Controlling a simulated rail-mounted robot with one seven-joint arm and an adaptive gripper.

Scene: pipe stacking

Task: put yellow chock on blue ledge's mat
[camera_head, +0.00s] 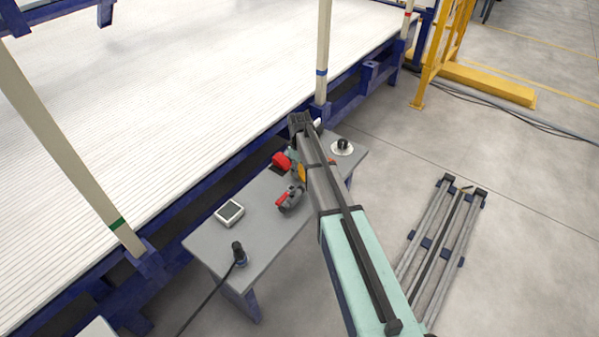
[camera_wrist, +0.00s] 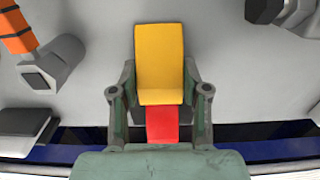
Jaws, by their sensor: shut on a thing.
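In the wrist view the yellow chock (camera_wrist: 160,55) stands between the two fingers of my gripper (camera_wrist: 160,80), which is shut on it. A red part (camera_wrist: 161,123) shows just below the yellow face, between the fingers; I cannot tell if it belongs to the chock. In the head view a small yellow patch (camera_head: 303,173) shows beside my arm over the grey table; my arm hides most of the gripper. Whether the chock touches the table is unclear. A post with a blue band (camera_head: 321,72) stands at the platform edge; I cannot make out a mat there.
The grey table (camera_head: 205,243) holds a red object (camera_head: 281,160), a red-handled tool (camera_head: 290,197), a white box (camera_head: 229,212), a black corded device (camera_head: 239,253) and a white disc with a black knob (camera_head: 342,146). A large ribbed white platform (camera_head: 150,100) lies behind.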

